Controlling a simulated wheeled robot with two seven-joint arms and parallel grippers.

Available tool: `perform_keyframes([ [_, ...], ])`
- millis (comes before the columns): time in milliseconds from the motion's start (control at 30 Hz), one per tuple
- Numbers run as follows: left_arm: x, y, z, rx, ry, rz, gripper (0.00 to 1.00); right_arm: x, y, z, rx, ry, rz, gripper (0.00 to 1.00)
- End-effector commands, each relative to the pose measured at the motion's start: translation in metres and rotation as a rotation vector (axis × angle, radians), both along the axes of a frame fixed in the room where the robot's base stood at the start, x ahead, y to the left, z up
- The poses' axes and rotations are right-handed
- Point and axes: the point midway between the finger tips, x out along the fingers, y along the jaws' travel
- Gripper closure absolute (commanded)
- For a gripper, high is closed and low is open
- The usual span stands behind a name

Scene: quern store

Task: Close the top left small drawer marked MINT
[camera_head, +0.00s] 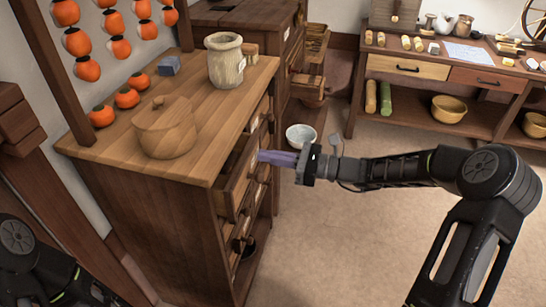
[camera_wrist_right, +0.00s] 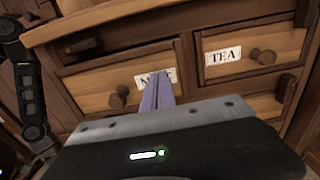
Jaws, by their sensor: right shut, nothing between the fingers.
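The MINT drawer (camera_wrist_right: 92,96) has a pale wood front with a round dark knob and a white label. Only the first letter or so of the label shows, as my fingers cover the rest. In the head view this drawer (camera_head: 229,203) stands pulled out from the cabinet, with a dark opening behind its front. My right gripper (camera_head: 264,156) is shut and empty, its purple fingers pointing at the drawer front. In the wrist view the fingertips (camera_wrist_right: 161,73) overlap the label, right of the knob. I cannot tell whether they touch. My left gripper is out of view.
The TEA drawer (camera_wrist_right: 280,43) is to the right of MINT. The cabinet top (camera_head: 205,120) holds a lidded wooden pot (camera_head: 165,130), a jar (camera_head: 226,62), a blue block (camera_head: 168,66) and orange fruits (camera_head: 127,97). A white bowl (camera_head: 301,135) is beyond my gripper. Floor (camera_head: 340,240) is clear.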

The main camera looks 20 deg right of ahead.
Motion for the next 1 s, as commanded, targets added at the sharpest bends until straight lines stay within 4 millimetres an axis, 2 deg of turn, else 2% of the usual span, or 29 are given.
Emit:
perform_keyframes([
  [167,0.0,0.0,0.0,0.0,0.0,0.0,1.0,0.002,0.004,0.0,0.001,-0.001,0.002,1.0],
  [400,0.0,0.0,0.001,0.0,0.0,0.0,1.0,0.022,0.037,0.001,0.002,-0.001,0.005,1.0],
  [467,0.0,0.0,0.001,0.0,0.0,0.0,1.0,0.025,0.041,0.0,0.001,-0.001,0.003,1.0],
  [1000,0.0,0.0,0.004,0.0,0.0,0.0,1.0,0.027,0.042,0.003,0.002,-0.002,0.003,1.0],
])
